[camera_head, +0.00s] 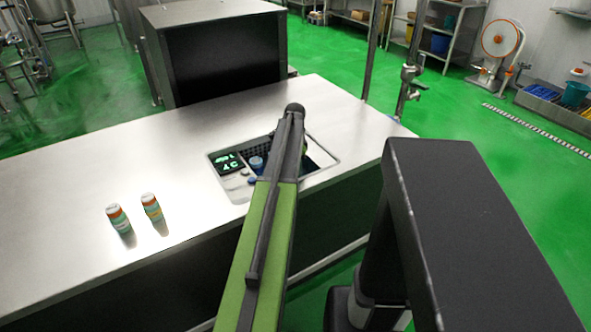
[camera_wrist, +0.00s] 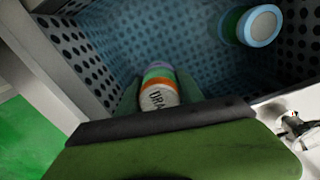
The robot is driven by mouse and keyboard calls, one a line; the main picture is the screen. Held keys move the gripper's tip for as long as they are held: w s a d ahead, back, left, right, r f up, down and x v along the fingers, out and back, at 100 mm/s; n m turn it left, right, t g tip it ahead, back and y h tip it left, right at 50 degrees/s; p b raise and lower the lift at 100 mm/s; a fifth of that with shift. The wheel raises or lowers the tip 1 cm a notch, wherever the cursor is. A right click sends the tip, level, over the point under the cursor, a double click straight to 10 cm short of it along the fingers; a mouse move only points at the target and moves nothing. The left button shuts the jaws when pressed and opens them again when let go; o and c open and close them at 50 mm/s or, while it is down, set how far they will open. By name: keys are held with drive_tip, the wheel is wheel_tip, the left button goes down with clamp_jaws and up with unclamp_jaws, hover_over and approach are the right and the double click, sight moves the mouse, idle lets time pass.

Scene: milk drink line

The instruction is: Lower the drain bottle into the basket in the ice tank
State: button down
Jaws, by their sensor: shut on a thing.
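The drain bottle (camera_wrist: 157,95), white with orange, green and purple bands and the letters "DRA", is between the two green fingers of my gripper (camera_wrist: 158,88) in the wrist view. The gripper is shut on it. Bottle and fingers are over the perforated basket (camera_wrist: 78,62), with bluish perforated walls; I cannot tell whether the bottle touches the floor. Another bottle (camera_wrist: 250,25), with a pale blue-rimmed top and green body, stands in the basket at upper right.
Two small banded bottles (camera_head: 119,219) (camera_head: 151,207) stand on the steel counter (camera_head: 60,205) left of the tank. A dark box-shaped machine (camera_head: 220,55) stands behind the counter.

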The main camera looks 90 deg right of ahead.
drive_tip(key=shift+f+b, duration=3.7)
drive_tip(key=shift+f, duration=0.2)
drive_tip(key=shift+f+b, duration=2.55)
drive_tip(key=c, duration=0.7)
unclamp_jaws()
drive_tip(key=shift+o, duration=0.2)
drive_tip(key=shift+r, duration=0.15)
wheel_tip(320, 180, up, 17)
drive_tip(key=p, duration=1.7)
drive_tip(key=shift+r+p, duration=0.2)
drive_tip(key=shift+p, duration=0.15)
drive_tip(key=shift+f, duration=0.1)
